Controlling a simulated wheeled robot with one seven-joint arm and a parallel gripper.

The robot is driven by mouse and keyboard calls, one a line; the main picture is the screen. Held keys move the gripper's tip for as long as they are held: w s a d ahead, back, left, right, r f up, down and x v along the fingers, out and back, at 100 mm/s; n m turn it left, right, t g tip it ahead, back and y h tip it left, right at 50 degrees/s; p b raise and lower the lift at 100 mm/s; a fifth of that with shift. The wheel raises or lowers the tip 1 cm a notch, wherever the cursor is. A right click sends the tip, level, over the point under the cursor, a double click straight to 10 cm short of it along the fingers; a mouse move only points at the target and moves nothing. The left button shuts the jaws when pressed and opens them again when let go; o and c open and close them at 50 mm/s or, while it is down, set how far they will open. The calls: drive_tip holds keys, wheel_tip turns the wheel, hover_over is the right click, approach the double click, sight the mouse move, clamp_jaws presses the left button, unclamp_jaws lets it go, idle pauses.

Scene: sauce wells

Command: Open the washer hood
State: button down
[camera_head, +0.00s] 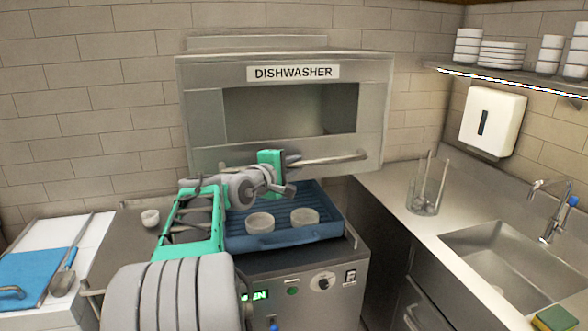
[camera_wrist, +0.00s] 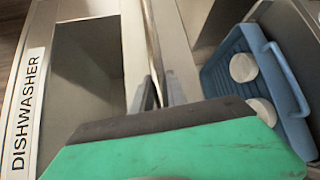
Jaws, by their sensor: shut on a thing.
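The washer hood (camera_head: 205,120) is a grey metal box with a "DISHWASHER" label and a dark window. It stands raised over the washer's base (camera_head: 320,285), and the blue rack (camera_head: 290,238) shows below its lower edge. The hood's bar handle (camera_head: 335,159) runs along its lower front. My gripper (camera_head: 287,168) is at the left part of this handle, shut on it. In the wrist view the hood (camera_wrist: 110,50) is on the left, and my gripper's dark fingers (camera_wrist: 160,92) are around the handle bar (camera_wrist: 154,45). My arm hides the handle's left end.
Two pale bowls (camera_head: 260,222) (camera_head: 305,216) sit in the rack. A small cup (camera_head: 150,217) stands on the left counter, near a blue cloth (camera_head: 30,278). On the right are a clear utensil holder (camera_head: 424,197), a sink (camera_head: 510,262) and a shelf (camera_head: 500,78) with stacked dishes.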

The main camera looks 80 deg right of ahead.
drive_tip(key=c, duration=1.3)
unclamp_jaws()
drive_tip(key=shift+a, duration=0.1)
drive_tip(key=b+v, duration=0.1)
drive_tip(key=v, duration=0.6)
drive_tip(key=shift+w+a+b, duration=0.1)
drive_tip(key=shift+a+b, duration=0.25)
drive_tip(key=shift+b, duration=0.05)
